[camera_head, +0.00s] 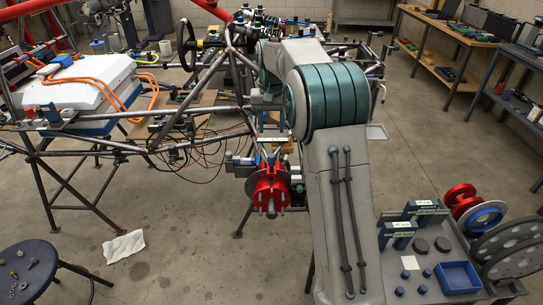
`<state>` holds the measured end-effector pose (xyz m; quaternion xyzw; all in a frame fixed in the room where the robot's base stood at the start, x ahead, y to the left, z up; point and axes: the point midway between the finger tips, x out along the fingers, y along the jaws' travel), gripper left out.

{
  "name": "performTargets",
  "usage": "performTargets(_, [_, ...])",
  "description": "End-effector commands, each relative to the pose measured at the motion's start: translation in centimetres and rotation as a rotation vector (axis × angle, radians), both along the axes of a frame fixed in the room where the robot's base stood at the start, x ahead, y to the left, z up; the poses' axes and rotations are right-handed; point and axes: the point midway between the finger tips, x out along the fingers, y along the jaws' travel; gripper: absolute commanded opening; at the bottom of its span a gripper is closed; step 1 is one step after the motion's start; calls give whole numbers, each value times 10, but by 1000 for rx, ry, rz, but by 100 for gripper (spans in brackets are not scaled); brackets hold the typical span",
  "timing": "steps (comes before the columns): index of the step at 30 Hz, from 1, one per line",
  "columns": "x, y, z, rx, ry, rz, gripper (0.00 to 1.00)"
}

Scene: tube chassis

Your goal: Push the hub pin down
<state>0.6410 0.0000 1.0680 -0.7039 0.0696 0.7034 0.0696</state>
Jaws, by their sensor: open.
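A red wheel hub (268,188) sits at the end of the chassis's tube frame, near the middle of the head view. Several pale studs stick out of its face. I cannot tell which of these small parts is the hub pin, or how far in it sits. My grey and teal arm rises from the bottom and bends over toward the hub. My gripper (271,156) shows small at its end, pointing down just above the hub. It is open and appears empty. I cannot tell whether it touches the hub or pin.
Tubes of the chassis frame (185,116) and loose dark cables run left of the hub. A grey cart (395,272) with a blue bin (458,277) and discs stands at the lower right. A dark stool (28,270) holds small parts at lower left. The floor between is clear except a white cloth (124,246).

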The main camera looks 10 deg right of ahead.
Motion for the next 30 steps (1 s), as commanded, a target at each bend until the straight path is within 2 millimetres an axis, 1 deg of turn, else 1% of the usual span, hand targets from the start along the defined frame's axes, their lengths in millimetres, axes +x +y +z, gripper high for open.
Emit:
performTargets(1, [-1,0,-10,0,6,0,43])
performTargets(9, [-2,0,-68,0,6,1,43])
performTargets(15, [-1,0,-102,0,3,1,43])
performTargets(18, [-1,0,-113,1,3,1,43])
performTargets(21, [-1,0,-119,0,2,1,43])
performTargets(30, [-1,0,-122,0,0,1,43])
